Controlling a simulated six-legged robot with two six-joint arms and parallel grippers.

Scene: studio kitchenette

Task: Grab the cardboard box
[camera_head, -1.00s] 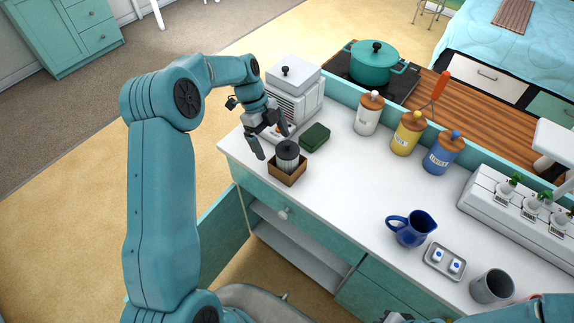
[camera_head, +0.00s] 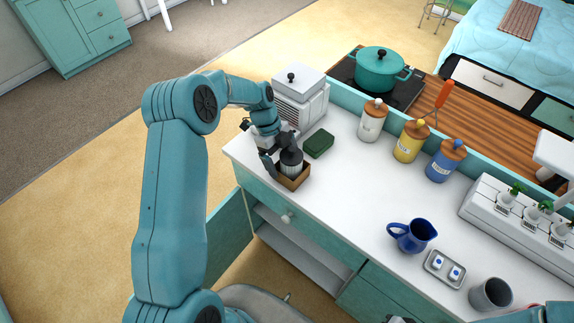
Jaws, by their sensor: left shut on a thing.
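The cardboard box (camera_head: 295,184) is a small open brown box at the near left corner of the white counter.
A green sponge-like block (camera_head: 319,143) lies just right of the box, and a white appliance (camera_head: 301,97) stands behind. Canisters (camera_head: 411,141) line the back edge. A blue jug (camera_head: 412,236), a small tray (camera_head: 445,268) and a grey cup (camera_head: 491,294) stand right. The counter's middle is clear.

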